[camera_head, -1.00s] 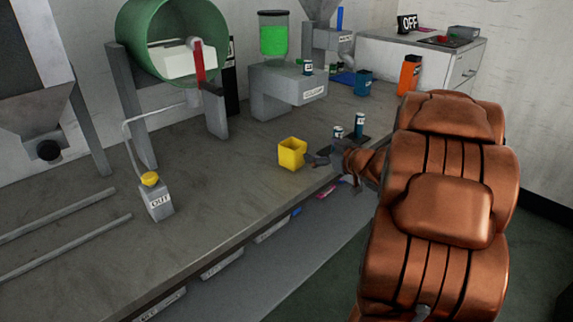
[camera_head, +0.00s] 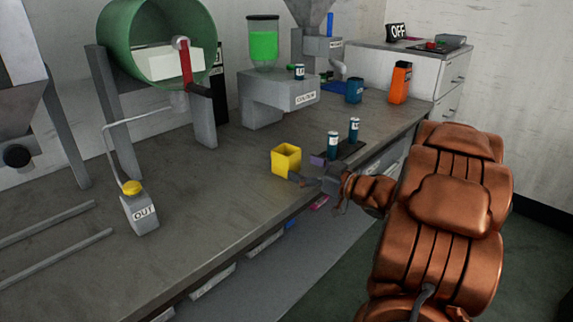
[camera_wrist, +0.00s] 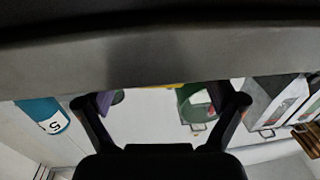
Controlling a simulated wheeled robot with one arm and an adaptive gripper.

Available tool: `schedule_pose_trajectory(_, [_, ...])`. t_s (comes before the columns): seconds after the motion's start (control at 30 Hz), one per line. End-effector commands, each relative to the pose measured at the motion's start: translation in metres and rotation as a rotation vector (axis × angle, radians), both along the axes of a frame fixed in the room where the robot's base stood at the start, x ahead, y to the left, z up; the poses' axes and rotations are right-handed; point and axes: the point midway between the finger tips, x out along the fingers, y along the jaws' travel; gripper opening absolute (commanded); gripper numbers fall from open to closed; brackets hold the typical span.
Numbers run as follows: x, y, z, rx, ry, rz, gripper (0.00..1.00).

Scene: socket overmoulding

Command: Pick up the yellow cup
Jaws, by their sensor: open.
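The yellow cup (camera_head: 286,160) stands upright on the grey workbench, near its front edge, in the head view. My gripper (camera_head: 306,179) is low at the bench edge, just right of the cup and close to it. Whether a finger touches the cup cannot be told. In the wrist view my gripper (camera_wrist: 163,102) has its two fingers spread wide with nothing held between them. Only a thin yellow sliver of the cup (camera_wrist: 173,86) shows there, beyond the fingers and mostly hidden.
A blue container (camera_head: 354,90) and an orange bottle (camera_head: 401,83) stand farther back.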

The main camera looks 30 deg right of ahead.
Motion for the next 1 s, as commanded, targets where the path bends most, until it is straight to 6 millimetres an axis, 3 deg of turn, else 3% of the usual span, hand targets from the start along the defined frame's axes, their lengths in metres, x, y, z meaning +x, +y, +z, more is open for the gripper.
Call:
schedule_pose_trajectory(0.43, [0.04,0.012,0.006,-0.001,-0.003,-0.001,0.94])
schedule_pose_trajectory(0.8, [0.046,0.013,0.006,-0.002,-0.002,-0.003,0.94])
schedule_pose_trajectory(1.0, [0.046,0.013,0.006,-0.002,-0.002,-0.003,0.75])
